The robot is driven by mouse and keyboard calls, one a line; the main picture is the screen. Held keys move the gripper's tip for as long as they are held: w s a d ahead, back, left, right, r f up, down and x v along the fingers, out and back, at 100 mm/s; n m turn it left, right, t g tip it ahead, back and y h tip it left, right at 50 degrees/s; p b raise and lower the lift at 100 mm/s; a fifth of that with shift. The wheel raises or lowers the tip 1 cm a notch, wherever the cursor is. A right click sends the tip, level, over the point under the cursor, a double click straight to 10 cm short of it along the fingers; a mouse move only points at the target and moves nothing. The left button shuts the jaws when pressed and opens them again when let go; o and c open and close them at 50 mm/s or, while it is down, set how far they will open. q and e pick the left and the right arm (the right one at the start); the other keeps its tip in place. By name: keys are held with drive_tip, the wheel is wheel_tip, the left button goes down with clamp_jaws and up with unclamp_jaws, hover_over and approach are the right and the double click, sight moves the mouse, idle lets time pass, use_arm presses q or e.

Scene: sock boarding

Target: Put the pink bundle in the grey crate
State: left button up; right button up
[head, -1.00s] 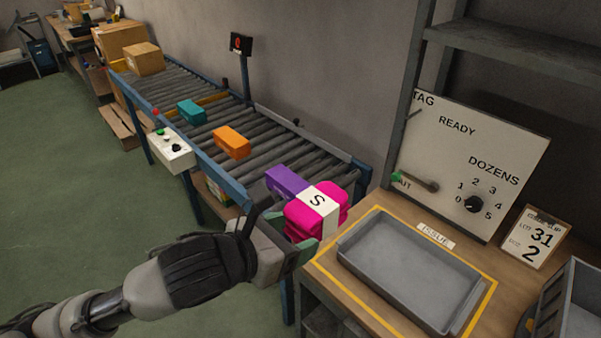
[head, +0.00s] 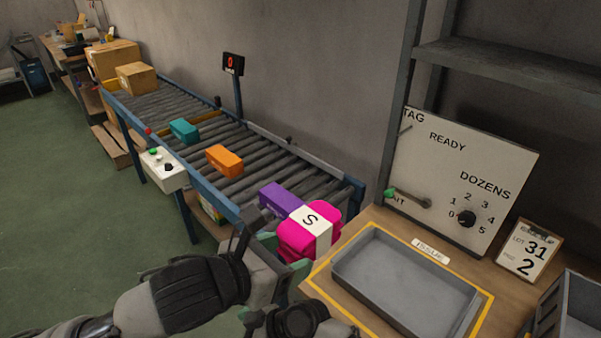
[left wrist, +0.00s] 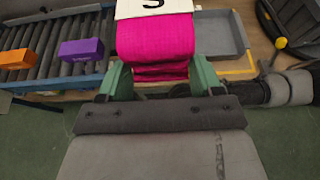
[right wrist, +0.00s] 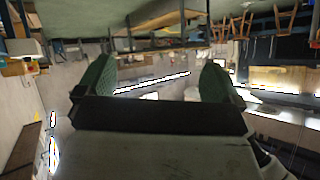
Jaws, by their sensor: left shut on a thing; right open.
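The pink bundle (head: 309,235), with a white band marked S, is held in my left gripper (head: 286,258) above the gap between conveyor and bench. In the left wrist view the bundle (left wrist: 155,40) sits between the two green fingers, which press on its sides. A grey crate (head: 548,312) stands at the right edge of the head view, partly cut off, well to the right of the bundle. My right gripper (right wrist: 155,80) is open and empty in the right wrist view. Part of my right arm shows at the bottom of the head view.
A shallow grey tray (head: 345,277) lies empty inside a yellow outline on the bench, just right of the bundle. Purple (head: 280,199), orange (head: 224,161) and teal (head: 184,131) bundles lie on the roller conveyor. A dial panel (head: 455,180) and clipboard (head: 528,249) stand behind.

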drive_tip(key=w+d+r+t, duration=0.2)
drive_tip(key=w+r, duration=0.1)
drive_tip(key=w, duration=0.3)
drive_tip(key=w+d+r+m+t, duration=0.1)
drive_tip(key=w+r+t, duration=0.15)
drive_tip(key=w, duration=0.45)
drive_tip(key=w+d+r+t, duration=0.1)
drive_tip(key=w+d+r, duration=0.1)
drive_tip(key=w+r, duration=0.3)
wheel_tip(320, 180, up, 28)
drive_tip(key=n+g+h, duration=0.4)
drive_tip(key=n+h, duration=0.8)
drive_tip(key=n, duration=0.1)
hover_over(307, 220)
drive_tip(key=s, duration=0.1)
drive_tip(key=shift+a, duration=0.45)
drive_tip(key=shift+t+h, duration=0.25)
drive_tip(key=shift+h, duration=0.05)
drive_tip(key=f, duration=0.4)
drive_tip(key=w+f, duration=0.1)
drive_tip(key=f, duration=0.3)
drive_tip(key=d+f, duration=0.1)
drive_tip(key=f, duration=0.2)
drive_tip(key=shift+w+d+f, duration=0.1)
drive_tip(key=shift+w+f, duration=0.05)
drive_tip(key=shift+f, duration=0.25)
